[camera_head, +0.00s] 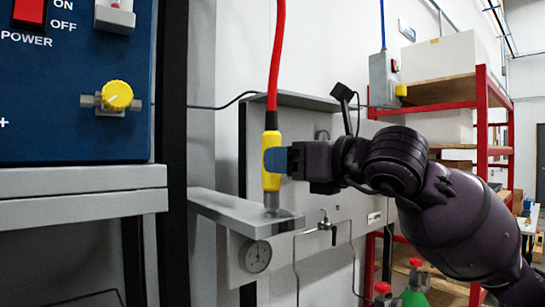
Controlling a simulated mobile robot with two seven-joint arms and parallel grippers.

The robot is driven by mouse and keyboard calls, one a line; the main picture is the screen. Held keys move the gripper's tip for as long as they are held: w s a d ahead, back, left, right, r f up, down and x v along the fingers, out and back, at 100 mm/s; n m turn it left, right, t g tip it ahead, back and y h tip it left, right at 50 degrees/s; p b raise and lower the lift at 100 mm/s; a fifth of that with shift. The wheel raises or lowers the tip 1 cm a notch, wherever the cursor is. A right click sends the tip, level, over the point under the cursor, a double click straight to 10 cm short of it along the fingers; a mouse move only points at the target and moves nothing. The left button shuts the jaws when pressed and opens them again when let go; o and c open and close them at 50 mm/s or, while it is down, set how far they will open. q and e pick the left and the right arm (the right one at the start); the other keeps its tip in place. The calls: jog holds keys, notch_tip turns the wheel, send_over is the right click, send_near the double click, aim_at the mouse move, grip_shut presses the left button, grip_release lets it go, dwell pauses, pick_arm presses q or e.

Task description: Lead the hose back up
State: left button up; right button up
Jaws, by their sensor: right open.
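The red hose (277,55) hangs down from the top of the head view and ends in a yellow connector (271,178). The connector is upright, just above a metal fitting (271,202) at the grey ledge; I cannot tell whether they touch. My right gripper (272,160) comes in from the right, with a blue fingertip at the connector's side. It is open, and the far finger is hidden. My left gripper is out of view.
A grey ledge (225,207) juts out below the connector, with a pressure gauge (256,256) and a small valve (325,226) beneath. A blue panel (65,125) with a yellow knob (117,95) stands at left. A red shelf rack (482,130) is behind my right arm.

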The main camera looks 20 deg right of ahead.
aim_at(272, 190)
jog(key=shift+x, duration=1.9)
grip_shut()
